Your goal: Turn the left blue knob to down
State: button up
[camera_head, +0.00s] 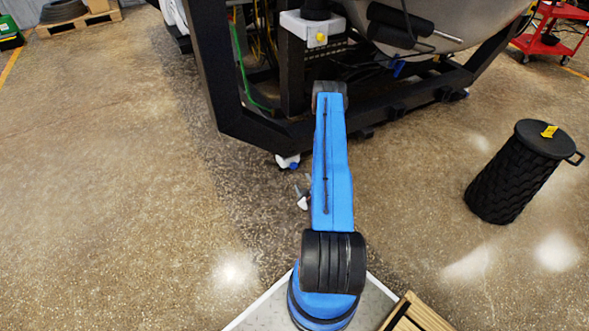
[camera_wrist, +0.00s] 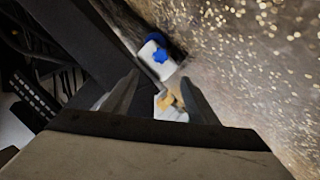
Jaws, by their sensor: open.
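A blue knob (camera_wrist: 160,56) on a white block (camera_wrist: 150,46) shows in the wrist view, beside a dark beam and above the speckled floor. In the head view a white part with a blue piece (camera_head: 293,163) sits low at the furnace frame, left of my arm; it looks like the same knob. My gripper (camera_wrist: 159,78) is open, its two dark fingers apart, with the knob ahead of the gap and no visible contact. A white and yellowish item (camera_wrist: 170,104) shows between the fingers; I cannot tell what it is. My arm hides most of the gripper in the head view.
The furnace's black frame (camera_head: 245,128) stands in front of my arm. Another blue part (camera_head: 398,68) is under the vessel, to the right. A black bin (camera_head: 520,170) stands at the right and a red cart (camera_head: 545,40) behind. The floor at left is clear.

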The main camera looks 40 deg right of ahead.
aim_at(294, 167)
jog(key=x, duration=1.7)
jog(key=shift+w, duration=0.25)
jog(key=shift+c, duration=0.3)
jog(key=c, duration=1)
